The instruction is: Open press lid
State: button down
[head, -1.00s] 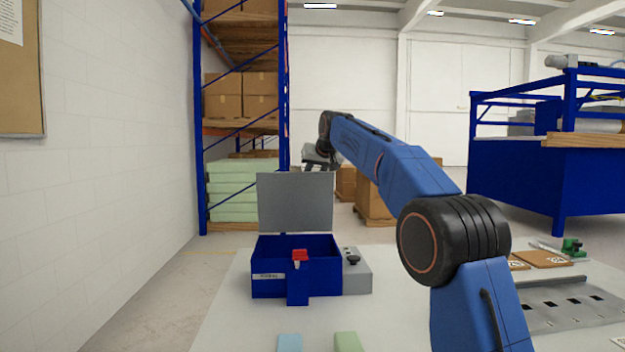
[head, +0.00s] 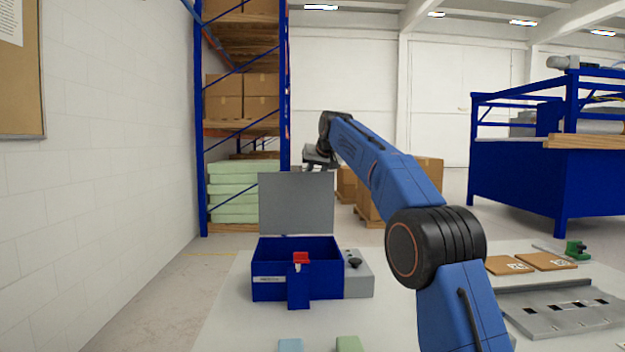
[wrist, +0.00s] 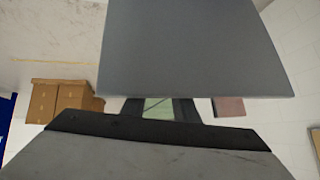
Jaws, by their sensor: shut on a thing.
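The press is a dark blue box (head: 268,289) on the table, with a red part (head: 301,258) at its front and a grey control side (head: 357,280). Its grey lid (head: 296,205) stands upright at the back of the box, so the box is open. My gripper (head: 318,165) is at the lid's top edge, toward its right side, and is shut on the lid. In the wrist view the lid (wrist: 190,50) fills the upper middle, and the fingers of my gripper (wrist: 153,108) meet its near edge. The exact grip is partly hidden.
A blue foam block (head: 290,345) and a green one (head: 348,343) lie at the table's front. Brown boards (head: 545,261) and a metal fixture (head: 560,310) lie on the right. A rack with boxes (head: 242,96) stands behind on the left.

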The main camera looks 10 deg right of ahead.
jog(key=shift+w+d+f, duration=0.15)
jog(key=shift+w+f, duration=0.05)
jog(key=shift+f, duration=0.4)
jog(key=c, duration=1.7)
grip_release()
jog(key=shift+r, duration=0.2)
jog(key=shift+s+r, duration=0.1)
jog(key=shift+r, duration=0.05)
jog(key=shift+s+r, duration=0.15)
jog(key=shift+r, duration=0.05)
jog(key=v, duration=1.6)
jog(key=shift+s+r, duration=0.25)
jog(key=shift+s, duration=0.05)
